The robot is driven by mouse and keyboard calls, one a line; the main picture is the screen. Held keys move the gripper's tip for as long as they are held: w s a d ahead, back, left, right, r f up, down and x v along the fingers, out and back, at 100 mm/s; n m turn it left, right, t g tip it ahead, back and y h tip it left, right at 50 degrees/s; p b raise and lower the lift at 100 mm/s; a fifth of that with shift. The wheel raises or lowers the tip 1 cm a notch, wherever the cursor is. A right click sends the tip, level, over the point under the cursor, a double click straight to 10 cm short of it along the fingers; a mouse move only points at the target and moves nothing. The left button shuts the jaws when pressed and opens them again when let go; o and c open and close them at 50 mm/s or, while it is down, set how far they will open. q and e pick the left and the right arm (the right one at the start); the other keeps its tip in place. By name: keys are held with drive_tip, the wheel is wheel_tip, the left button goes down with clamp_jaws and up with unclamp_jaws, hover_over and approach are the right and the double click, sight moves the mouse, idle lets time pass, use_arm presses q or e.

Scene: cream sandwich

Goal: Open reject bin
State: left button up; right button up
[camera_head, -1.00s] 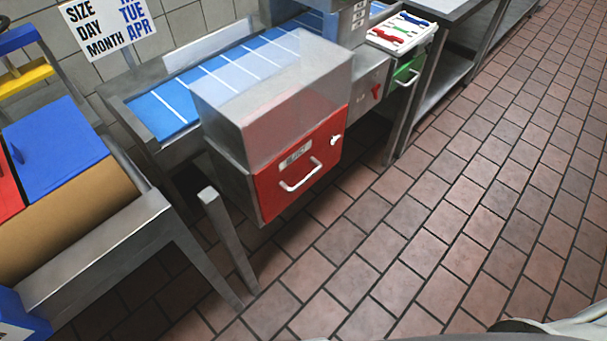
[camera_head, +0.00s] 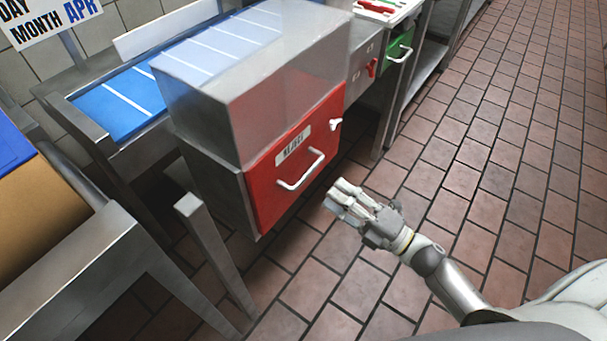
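The reject bin (camera_head: 262,195) is a red-fronted box with a label, a white bar handle (camera_head: 302,170) and a small white latch (camera_head: 336,122) at its upper right. Its red front looks closed. My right gripper (camera_head: 338,197) is in front of the bin, a little to the right of and below the handle, and apart from it. Its light fingers point toward the bin; whether they are spread or closed is not clear at this size. My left gripper is not in view.
A clear-topped housing (camera_head: 250,85) covers the bin beside a blue conveyor (camera_head: 120,100). A green drawer (camera_head: 399,48) and a red switch (camera_head: 372,67) are to the right. A metal table (camera_head: 70,270) stands at left. The tiled floor (camera_head: 500,150) at right is clear.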

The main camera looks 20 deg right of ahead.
sight(306, 173)
drive_tip(key=x, duration=0.9)
drive_tip(key=shift+w+f, duration=0.1)
drive_tip(key=shift+c, duration=0.3)
clamp_jaws()
